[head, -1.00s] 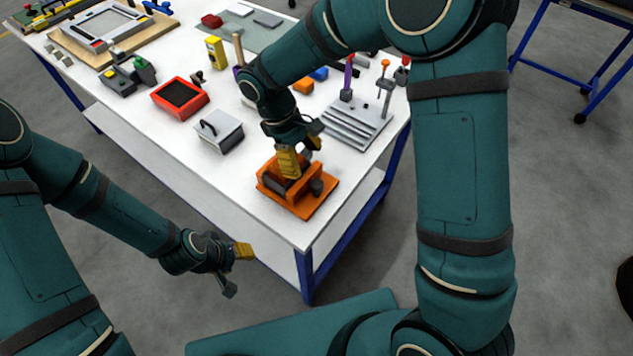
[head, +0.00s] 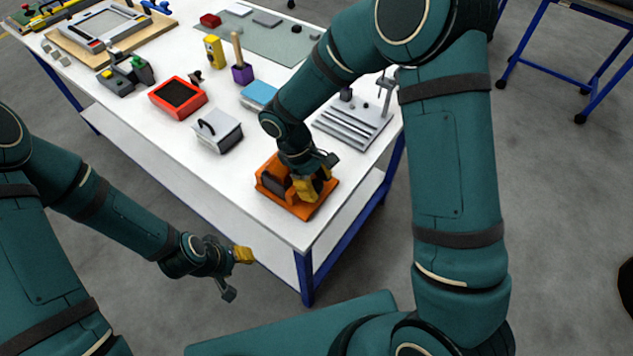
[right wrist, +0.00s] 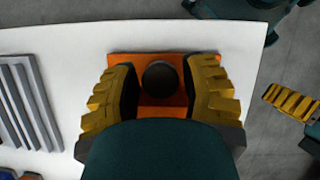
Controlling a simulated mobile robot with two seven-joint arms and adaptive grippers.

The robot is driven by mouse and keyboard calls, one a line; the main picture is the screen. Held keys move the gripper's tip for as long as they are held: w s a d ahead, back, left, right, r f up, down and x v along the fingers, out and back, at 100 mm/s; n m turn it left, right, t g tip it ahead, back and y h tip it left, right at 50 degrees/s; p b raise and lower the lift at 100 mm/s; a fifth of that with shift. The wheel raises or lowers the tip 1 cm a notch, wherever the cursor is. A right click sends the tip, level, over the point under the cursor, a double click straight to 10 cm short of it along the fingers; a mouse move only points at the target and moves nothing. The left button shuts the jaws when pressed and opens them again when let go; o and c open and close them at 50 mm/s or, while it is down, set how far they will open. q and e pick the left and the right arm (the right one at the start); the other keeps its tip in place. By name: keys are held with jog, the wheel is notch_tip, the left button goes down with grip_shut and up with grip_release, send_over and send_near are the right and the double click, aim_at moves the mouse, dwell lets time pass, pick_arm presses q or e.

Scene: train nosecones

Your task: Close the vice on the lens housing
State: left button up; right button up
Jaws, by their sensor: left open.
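The orange vice (head: 292,207) sits on the white table near its front corner. A dark grey block (head: 273,182) shows at the vice's left part; I cannot tell if it is the lens housing or part of the jaws. My right gripper (head: 312,187) is low over the vice's right part. In the right wrist view its two yellow fingers stand open on either side of a round dark knob (right wrist: 160,76) above the orange base, with a gap on each side. My left gripper (head: 236,272) is open and empty, off the table's front edge.
A grey lidded box (head: 217,133) with a black handle and a red tray (head: 178,97) stand left of the vice. A grey ridged rack (head: 350,124) stands behind it to the right. The table's front left is bare.

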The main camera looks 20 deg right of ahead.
grip_shut()
jog(key=shift+m+g, duration=0.4)
jog(key=shift+m, duration=0.6)
jog(key=o, duration=0.6)
grip_release()
